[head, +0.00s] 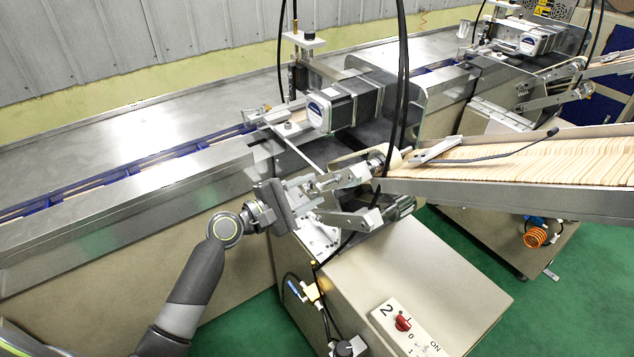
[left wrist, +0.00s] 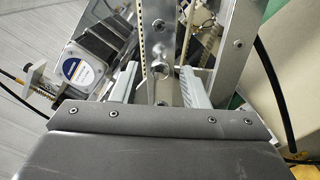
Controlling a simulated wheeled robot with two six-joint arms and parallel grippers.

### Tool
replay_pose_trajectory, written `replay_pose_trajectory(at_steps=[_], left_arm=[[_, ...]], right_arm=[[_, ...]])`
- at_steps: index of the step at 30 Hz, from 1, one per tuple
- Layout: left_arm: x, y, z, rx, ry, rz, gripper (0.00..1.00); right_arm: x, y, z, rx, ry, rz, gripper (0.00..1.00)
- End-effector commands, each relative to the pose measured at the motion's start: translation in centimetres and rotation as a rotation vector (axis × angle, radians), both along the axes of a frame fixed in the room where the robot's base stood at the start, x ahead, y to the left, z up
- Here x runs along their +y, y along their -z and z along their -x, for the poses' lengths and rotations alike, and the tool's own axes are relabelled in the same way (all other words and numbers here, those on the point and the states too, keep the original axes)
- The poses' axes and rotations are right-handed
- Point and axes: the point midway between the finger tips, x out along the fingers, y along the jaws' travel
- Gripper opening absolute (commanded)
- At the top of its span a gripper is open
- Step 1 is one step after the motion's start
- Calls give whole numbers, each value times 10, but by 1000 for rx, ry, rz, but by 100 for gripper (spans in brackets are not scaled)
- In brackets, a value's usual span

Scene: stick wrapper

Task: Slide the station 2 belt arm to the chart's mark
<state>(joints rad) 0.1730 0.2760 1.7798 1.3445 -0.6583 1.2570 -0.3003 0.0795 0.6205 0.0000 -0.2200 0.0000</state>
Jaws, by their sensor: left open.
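Station 2 is the near machine, with a cream control box (head: 400,285) marked 2. Its metal arm linkage (head: 345,178) sits at the lower end of the stick chute; which part is the belt arm is hard to tell. My left gripper (head: 306,194) is open at the left end of this linkage. In the left wrist view its two grey fingers (left wrist: 160,88) stand apart, either side of a metal bar with a round bolt (left wrist: 160,69). I cannot tell whether they touch it. No chart or mark can be made out.
A chute full of wooden sticks (head: 540,165) slopes in from the right. A motor (head: 345,103) and hanging black cables (head: 401,80) stand close behind the linkage. A blue-lined conveyor (head: 130,175) runs left. A second station (head: 530,45) is farther back. Green floor is clear front right.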

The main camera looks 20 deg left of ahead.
Motion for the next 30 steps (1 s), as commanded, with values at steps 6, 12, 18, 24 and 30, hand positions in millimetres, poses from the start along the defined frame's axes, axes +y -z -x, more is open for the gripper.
replay_pose_trajectory(at_steps=[6,12,18,24,30], left_arm=[[-14,0,-18,-1,-1,0,41],[-16,1,-21,0,-1,-1,41],[-16,0,-21,0,-1,-1,34],[-16,0,-21,-1,-1,-1,8],[-16,-1,-20,-1,-1,-1,0]], right_arm=[[0,-5,0,0,0,0,36],[0,-5,0,0,0,0,36],[0,-5,0,0,0,0,36],[0,-5,0,0,0,0,36],[0,-7,0,1,0,0,36]])
